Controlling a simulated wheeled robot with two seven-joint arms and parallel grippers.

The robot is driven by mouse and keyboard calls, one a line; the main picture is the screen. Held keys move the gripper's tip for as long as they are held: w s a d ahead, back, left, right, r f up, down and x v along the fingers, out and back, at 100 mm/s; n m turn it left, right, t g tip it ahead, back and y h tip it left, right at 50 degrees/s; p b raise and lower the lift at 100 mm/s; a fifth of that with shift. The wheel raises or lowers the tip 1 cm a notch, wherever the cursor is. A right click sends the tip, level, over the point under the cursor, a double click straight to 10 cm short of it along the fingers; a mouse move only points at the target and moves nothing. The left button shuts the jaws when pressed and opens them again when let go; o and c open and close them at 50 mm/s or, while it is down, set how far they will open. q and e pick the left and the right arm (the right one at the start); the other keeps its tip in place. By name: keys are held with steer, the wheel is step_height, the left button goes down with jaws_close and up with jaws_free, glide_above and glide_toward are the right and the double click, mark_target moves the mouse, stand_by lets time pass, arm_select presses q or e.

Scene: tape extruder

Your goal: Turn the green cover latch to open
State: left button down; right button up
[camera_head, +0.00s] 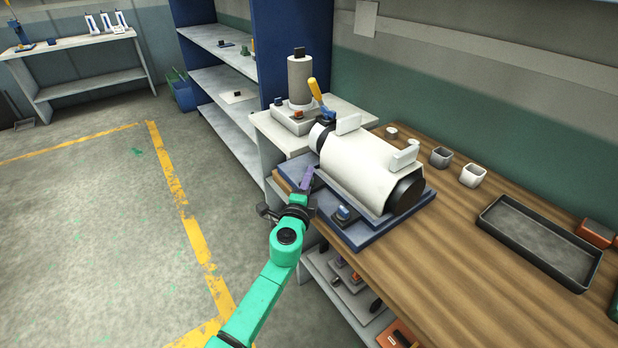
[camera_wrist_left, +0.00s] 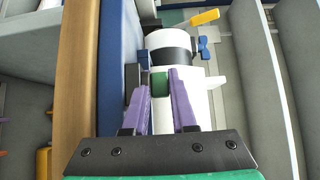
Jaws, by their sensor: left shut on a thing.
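The tape extruder (camera_head: 362,170) is a white cylinder with black ends, lying on a blue base on the wooden workbench. My left gripper (camera_head: 308,177) is at the extruder's left side, with its purple fingers reaching toward the machine. In the left wrist view, the two purple fingers (camera_wrist_left: 160,98) stand on either side of the green cover latch (camera_wrist_left: 160,83) and are shut on it. The white body (camera_wrist_left: 172,40) lies just beyond. In the head view the latch is hidden by the gripper. My right gripper is in neither view.
A yellow-handled lever (camera_head: 316,92) rises at the extruder's far end, near a grey cylinder (camera_head: 300,80). The floor at left is clear.

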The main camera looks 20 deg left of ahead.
arm_select(q)
steer(key=shift+f+y, duration=0.1)
steer(key=shift+y, duration=0.2)
steer(key=c, duration=1)
jaws_free()
steer(key=s+d+b, duration=0.1)
steer(key=s, duration=1.3)
steer(key=shift+s+d, duration=0.2)
steer(key=shift+s, duration=0.1)
